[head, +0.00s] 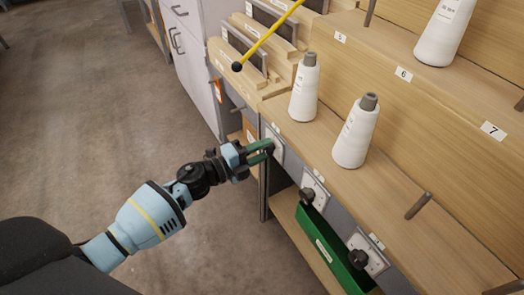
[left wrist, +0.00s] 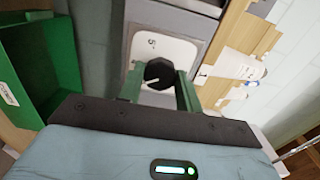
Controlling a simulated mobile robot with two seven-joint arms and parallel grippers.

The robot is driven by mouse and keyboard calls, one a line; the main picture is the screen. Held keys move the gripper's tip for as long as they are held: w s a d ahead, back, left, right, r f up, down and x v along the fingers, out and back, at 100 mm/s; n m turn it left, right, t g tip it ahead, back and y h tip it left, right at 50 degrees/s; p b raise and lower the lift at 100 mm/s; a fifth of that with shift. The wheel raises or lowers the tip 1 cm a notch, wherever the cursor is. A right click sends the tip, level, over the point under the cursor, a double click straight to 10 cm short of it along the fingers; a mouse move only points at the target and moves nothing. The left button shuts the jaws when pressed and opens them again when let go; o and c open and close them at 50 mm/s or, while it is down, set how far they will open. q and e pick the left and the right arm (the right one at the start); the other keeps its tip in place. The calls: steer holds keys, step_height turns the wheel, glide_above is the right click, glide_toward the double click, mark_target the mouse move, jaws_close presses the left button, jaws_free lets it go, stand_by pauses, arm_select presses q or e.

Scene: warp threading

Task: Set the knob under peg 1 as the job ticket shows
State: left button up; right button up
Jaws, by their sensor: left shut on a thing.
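My left gripper (head: 265,149) is at the leftmost knob plate (head: 275,142) on the front of the rack. In the left wrist view my left gripper (left wrist: 160,88) has its green fingers on either side of a black knob (left wrist: 160,73), shut on it. The knob has a white pointer line towards the lower left. It sits on a white plate (left wrist: 185,52) with a mark like a 5 at its top. In the head view the fingers mostly hide this knob. I cannot make out a job ticket. My right gripper is not in view.
Two more black knobs, one middle (head: 307,195) and one right (head: 358,259), stick out along the rack front. A green bin (head: 325,245) sits below them. White cones (head: 304,90) (head: 356,135) stand on the lower step. A yellow rod (head: 265,40) crosses above. Floor at left is clear.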

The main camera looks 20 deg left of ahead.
arm_select(q)
steer(key=m+b, duration=0.1)
steer(key=m, duration=0.4)
steer(key=shift+f, duration=0.1)
steer(key=shift+m+b, duration=0.4)
steer(key=shift+m, duration=0.3)
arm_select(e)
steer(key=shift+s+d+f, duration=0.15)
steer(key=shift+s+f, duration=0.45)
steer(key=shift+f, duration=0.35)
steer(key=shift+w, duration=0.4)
arm_select(q)
steer(key=o, duration=1)
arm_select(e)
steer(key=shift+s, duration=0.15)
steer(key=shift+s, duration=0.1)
